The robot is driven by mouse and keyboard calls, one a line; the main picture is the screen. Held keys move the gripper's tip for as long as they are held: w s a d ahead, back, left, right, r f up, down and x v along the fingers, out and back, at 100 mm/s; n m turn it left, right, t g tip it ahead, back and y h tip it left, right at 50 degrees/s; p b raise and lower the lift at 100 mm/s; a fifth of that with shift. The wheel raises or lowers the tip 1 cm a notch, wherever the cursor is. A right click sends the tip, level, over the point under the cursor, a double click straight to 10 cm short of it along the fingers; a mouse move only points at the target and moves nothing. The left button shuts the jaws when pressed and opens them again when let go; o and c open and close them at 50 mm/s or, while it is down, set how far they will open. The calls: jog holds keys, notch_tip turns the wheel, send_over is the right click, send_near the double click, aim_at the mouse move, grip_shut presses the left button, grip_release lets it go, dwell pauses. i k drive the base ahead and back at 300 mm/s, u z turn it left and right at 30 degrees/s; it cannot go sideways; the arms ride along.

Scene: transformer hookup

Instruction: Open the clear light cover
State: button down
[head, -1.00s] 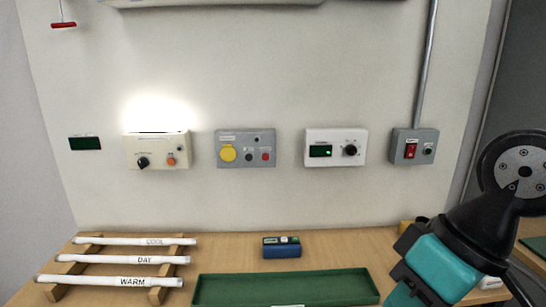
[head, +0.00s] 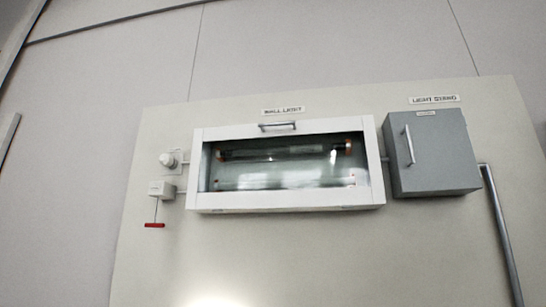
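The wall light (head: 287,206) is mounted high on the pale wall panel, in the middle of the head view. Its clear cover (head: 225,176) has a white frame and sits shut over the front. A grey bar handle (head: 277,126) is on the top edge of the cover frame. Behind the clear pane a dark tube with orange ends shows above a pale tube. My gripper is not in the head view now.
A grey box (head: 433,153) with a bar handle, labelled as a light box of some kind, stands right of the light. A conduit (head: 500,235) runs down beside it. A pull cord with a red handle (head: 155,225) hangs at the left.

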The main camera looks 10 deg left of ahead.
aim_at(374, 195)
jog(key=z, duration=0.05)
jog(key=k, duration=0.5)
jog(key=u, duration=0.55)
jog(key=i, duration=1.45)
jog(key=z, duration=0.35)
